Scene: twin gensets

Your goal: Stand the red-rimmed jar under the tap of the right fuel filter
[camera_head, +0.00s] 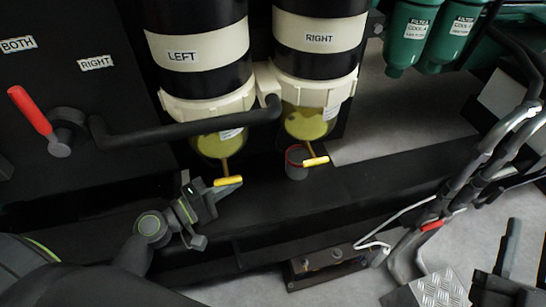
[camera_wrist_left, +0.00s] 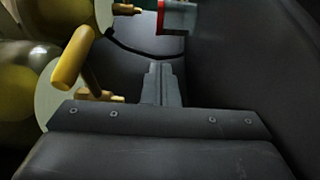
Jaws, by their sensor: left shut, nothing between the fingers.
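The grey jar with the red rim (camera_head: 296,168) stands upright on the dark ledge below the right fuel filter (camera_head: 318,35). The yellow handle of the right tap (camera_head: 316,161) overlaps its rim in the head view. In the left wrist view the jar (camera_wrist_left: 179,18) is at the top, rim towards a tap. My left gripper (camera_head: 226,189) is shut and empty, apart from the jar, just below the left filter's tap handle (camera_head: 228,181). Its fingers (camera_wrist_left: 160,80) are together in the wrist view. A dark shape at the lower right seems to be my right gripper (camera_head: 526,255), partly cut off.
The left filter (camera_head: 200,50) hangs beside the right one. A black pipe (camera_head: 190,128) with a red lever (camera_head: 30,110) crosses in front. The left tap's handle (camera_wrist_left: 74,60) is close to my left fingers. Green filters (camera_head: 408,35) hang at the upper right. The ledge right of the jar is clear.

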